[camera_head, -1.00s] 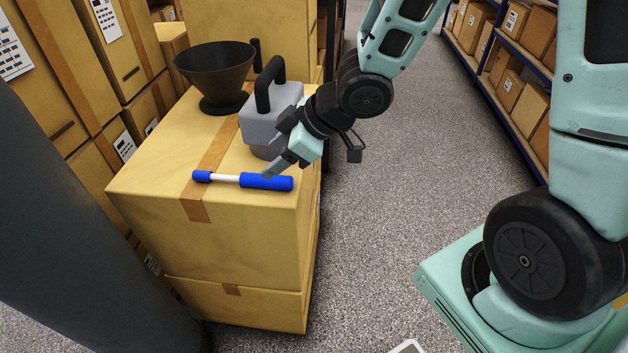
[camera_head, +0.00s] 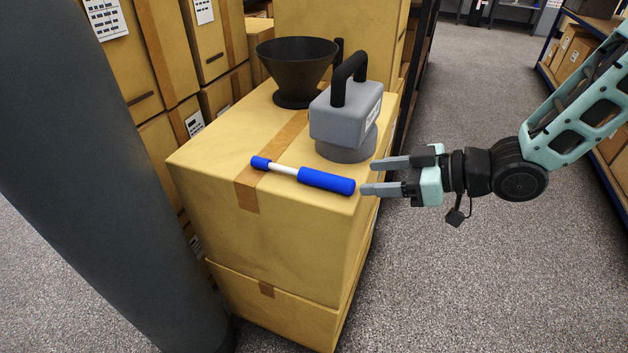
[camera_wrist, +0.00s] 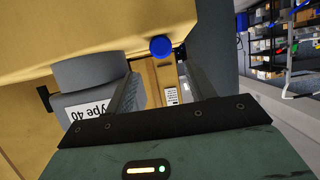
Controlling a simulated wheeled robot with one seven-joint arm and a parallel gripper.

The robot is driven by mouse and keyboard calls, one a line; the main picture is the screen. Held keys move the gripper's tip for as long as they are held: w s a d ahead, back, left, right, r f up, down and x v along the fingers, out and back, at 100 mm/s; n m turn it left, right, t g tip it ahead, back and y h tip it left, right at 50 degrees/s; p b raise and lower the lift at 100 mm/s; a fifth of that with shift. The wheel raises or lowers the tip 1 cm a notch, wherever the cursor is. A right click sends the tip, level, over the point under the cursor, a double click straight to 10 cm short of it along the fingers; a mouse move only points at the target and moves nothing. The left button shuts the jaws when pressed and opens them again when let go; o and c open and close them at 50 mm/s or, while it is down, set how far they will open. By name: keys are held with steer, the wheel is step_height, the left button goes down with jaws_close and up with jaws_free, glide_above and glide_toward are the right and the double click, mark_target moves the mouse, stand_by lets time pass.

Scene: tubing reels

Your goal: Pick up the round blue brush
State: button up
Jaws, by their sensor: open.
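The round blue brush (camera_head: 305,175) lies on top of a cardboard box (camera_head: 215,195), near its front right edge. It has a thick blue end at the right, a white middle and a smaller blue end at the left. In the wrist view its round blue end (camera_wrist: 161,46) shows beyond and between the finger tips. My gripper (camera_head: 366,177) is open and empty, just right of the brush's thick end, fingers pointing left. It does not touch the brush as far as I can see.
A grey device with a black handle (camera_head: 345,115) stands behind the brush, close to my upper finger. A black funnel (camera_head: 297,65) stands farther back. Stacked boxes (camera_head: 160,60) fill the left; the floor aisle (camera_head: 470,90) at right is free.

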mark_target(347, 180)
steer(key=x, duration=0.3)
steer(key=shift+a+f, duration=0.1)
steer(key=shift+a, duration=0.05)
steer(key=shift+b+x, duration=0.6)
steer(key=shift+x, duration=2.15)
steer(key=shift+s, duration=0.2)
steer(key=c, duration=1.1)
